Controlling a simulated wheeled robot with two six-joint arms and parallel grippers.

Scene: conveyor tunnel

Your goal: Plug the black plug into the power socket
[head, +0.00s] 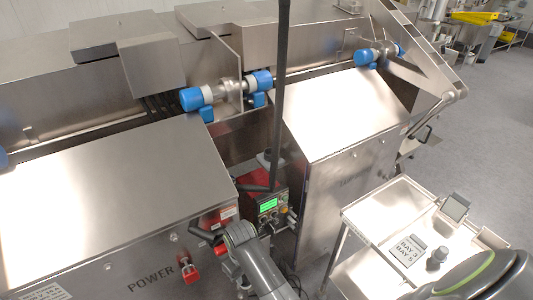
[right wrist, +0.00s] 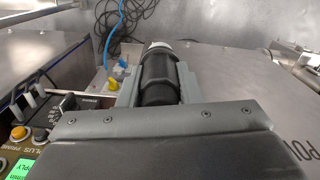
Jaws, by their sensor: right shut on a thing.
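My right gripper (head: 216,240) is shut on the black plug (head: 203,235), in front of the left steel cabinet. In the right wrist view the plug (right wrist: 158,78) is a thick black cylinder between the two grey fingers (right wrist: 157,92), with a lighter far end. A red fitting (head: 189,272) by the POWER lettering on the cabinet front looks like the power socket. It is below and left of the plug, which is apart from it. In the right wrist view only part of that lettering shows, and I cannot make out the socket. My left gripper is not in view.
A control box with a green screen (head: 268,205) stands just right of the gripper; its buttons show in the wrist view. A dark upright pole (head: 280,90) rises behind it. A white cart (head: 365,215) stands right. Dark coiled cable (right wrist: 125,18) lies beyond the plug.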

